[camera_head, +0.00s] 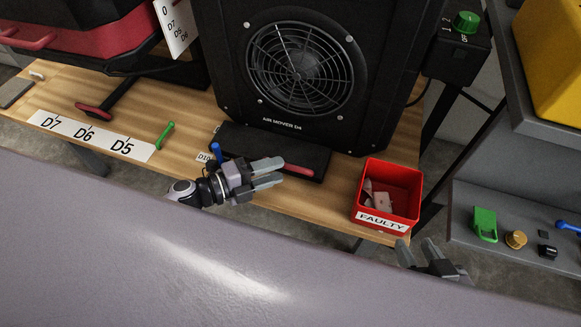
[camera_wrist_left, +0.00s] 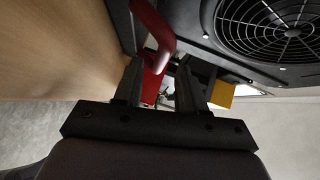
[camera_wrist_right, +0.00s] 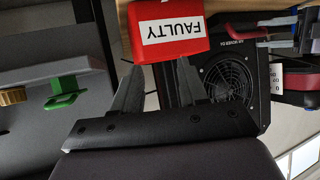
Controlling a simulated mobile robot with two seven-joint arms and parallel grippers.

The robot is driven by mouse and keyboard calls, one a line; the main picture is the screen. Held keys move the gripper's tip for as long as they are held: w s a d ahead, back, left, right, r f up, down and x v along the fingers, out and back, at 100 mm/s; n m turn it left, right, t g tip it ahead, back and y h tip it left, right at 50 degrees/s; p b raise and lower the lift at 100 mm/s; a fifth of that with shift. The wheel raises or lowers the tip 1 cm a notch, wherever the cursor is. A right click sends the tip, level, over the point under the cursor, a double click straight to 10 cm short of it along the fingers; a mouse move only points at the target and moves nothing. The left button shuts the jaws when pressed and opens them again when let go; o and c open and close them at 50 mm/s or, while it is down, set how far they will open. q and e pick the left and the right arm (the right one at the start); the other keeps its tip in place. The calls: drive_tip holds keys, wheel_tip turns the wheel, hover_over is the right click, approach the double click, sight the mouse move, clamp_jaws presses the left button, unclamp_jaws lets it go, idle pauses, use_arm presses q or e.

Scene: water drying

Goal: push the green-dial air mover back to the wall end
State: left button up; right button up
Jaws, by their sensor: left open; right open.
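The black air mover (camera_head: 310,70) with a round grille stands on the wooden bench in the head view. Its label reads AIR MOVER D4. A green dial (camera_head: 466,22) sits on a black box at its right. A red handle (camera_head: 292,170) lies along the low black base at its front. My left gripper (camera_head: 282,172) is open in front of that base, close to the handle. In the left wrist view the red handle (camera_wrist_left: 158,35) is just ahead of the fingers. My right gripper (camera_head: 418,250) is open and empty, below the red bin.
The red FAULTY bin (camera_head: 403,187) holds small parts at the bench's right end. A blue lever (camera_head: 217,153), a green lever (camera_head: 165,134) and a label strip (camera_head: 92,135) are to the left. A grey shelf (camera_head: 475,200) with small parts is at the right.

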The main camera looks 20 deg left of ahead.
sight(288, 164)
use_arm(q)
drive_tip(key=shift+b+x, duration=0.35)
drive_tip(key=shift+x, duration=1.9)
use_arm(e)
drive_tip(key=shift+w+a+r, duration=0.1)
drive_tip(key=shift+a, duration=0.15)
use_arm(q)
clamp_jaws()
